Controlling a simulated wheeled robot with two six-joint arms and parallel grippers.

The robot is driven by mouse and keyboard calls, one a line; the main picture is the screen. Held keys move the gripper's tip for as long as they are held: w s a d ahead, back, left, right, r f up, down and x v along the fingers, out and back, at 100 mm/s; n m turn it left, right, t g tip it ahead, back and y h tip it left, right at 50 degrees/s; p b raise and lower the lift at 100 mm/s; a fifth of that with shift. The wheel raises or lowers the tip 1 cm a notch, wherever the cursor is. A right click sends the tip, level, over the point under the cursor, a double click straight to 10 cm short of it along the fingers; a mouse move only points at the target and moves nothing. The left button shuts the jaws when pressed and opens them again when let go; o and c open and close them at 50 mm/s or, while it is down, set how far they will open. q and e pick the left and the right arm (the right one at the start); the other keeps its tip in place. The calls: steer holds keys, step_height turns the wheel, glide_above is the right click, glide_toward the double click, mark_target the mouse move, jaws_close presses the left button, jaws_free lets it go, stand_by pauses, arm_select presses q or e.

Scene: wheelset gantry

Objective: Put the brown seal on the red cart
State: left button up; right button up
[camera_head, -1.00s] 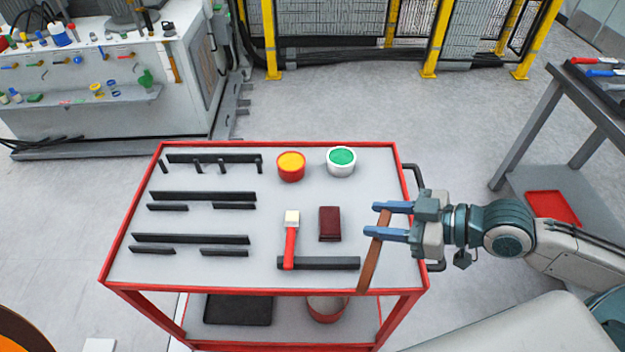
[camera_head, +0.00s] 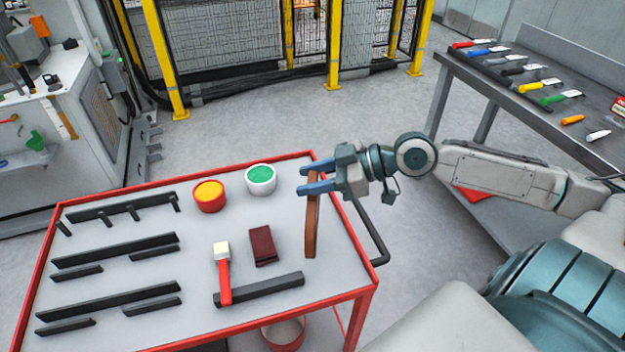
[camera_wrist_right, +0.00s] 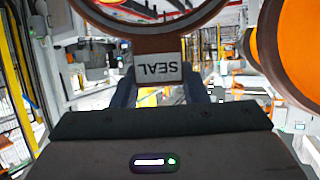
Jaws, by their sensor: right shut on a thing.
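The brown seal (camera_head: 312,225) is a thin ring, seen nearly edge-on in the head view. Its curved rim and a "SEAL" label (camera_wrist_right: 158,68) show in the right wrist view. My right gripper (camera_head: 308,180) is shut on the seal at its upper part, and the seal hangs down from the blue fingers. The red cart (camera_head: 364,292) has a grey top with a red rim. The seal appears over the right part of this top; I cannot tell whether it touches it. My left gripper is not in view.
On the cart top are black bars (camera_head: 115,250), a yellow-filled red pot (camera_head: 209,196), a green-filled white pot (camera_head: 261,180), a red-handled brush (camera_head: 224,275) and a dark red block (camera_head: 263,245). A tool bench (camera_head: 520,95) stands right. An orange object (camera_wrist_right: 290,50) shows in the wrist view.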

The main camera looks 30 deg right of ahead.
steer(key=w+d, duration=0.1)
steer(key=w, duration=0.1)
steer(key=w+d, duration=0.1)
steer(key=w, duration=0.1)
steer(key=shift+d+f+p, duration=0.15)
steer(key=shift+d+p, duration=0.15)
steer(key=shift+p, duration=0.05)
steer(key=shift+f, duration=0.25)
step_height(320, 180, down, 2)
steer(key=shift+w+f+p, duration=0.1)
steer(key=shift+p, duration=0.6)
steer(key=shift+d+f, duration=0.1)
steer(key=shift+f, duration=0.45)
steer(key=o, duration=0.6)
steer(key=shift+f, duration=0.1)
steer(key=o, duration=0.5)
steer(key=shift+c, duration=0.2)
